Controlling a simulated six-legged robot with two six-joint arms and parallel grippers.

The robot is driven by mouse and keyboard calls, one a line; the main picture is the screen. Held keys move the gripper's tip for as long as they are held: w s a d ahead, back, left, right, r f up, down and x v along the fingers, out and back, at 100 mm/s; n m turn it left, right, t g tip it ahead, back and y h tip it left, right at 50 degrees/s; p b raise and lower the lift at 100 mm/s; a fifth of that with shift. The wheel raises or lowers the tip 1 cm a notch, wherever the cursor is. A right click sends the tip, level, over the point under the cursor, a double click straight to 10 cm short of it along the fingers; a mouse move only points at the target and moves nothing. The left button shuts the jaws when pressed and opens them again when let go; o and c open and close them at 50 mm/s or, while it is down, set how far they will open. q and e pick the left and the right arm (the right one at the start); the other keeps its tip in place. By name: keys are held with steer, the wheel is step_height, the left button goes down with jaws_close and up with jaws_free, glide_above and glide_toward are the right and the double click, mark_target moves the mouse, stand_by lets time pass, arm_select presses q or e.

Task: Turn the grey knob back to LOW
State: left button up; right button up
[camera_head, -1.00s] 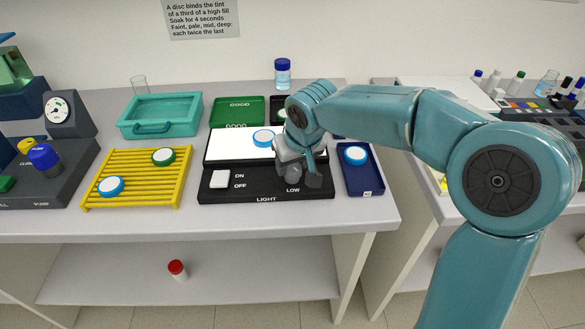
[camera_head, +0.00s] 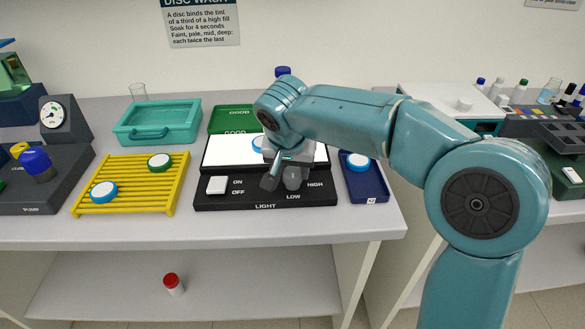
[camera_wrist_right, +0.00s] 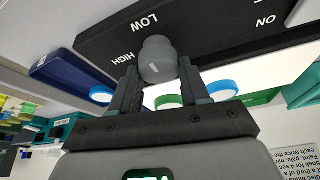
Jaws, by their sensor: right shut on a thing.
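The grey knob (camera_head: 293,177) stands on the front of the black light box (camera_head: 222,204), by the words LOW and HIGH. In the right wrist view the knob (camera_wrist_right: 158,60) sits between the two fingers of my right gripper (camera_wrist_right: 160,82), which is shut on it. A short pale mark shows on the knob, but I cannot tell which word it points to. In the head view my right gripper (camera_head: 281,178) reaches down at the knob, and the wrist hides part of the lit panel. My left gripper is not in view.
A white ON/OFF switch (camera_head: 217,185) is on the same box, left of the knob. A blue tray (camera_head: 367,190) with a blue-rimmed disc is close at right. A yellow rack (camera_head: 130,196) with two discs and a teal tray (camera_head: 157,122) are at left.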

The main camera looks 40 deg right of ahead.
stand_by(0.4)
steer(key=o, duration=1.1)
steer(key=shift+s, duration=0.1)
steer(key=shift+c, duration=0.2)
steer(key=shift+r, duration=0.1)
steer(key=p+v, duration=0.2)
steer(key=v, duration=1.4)
steer(key=shift+p, duration=0.3)
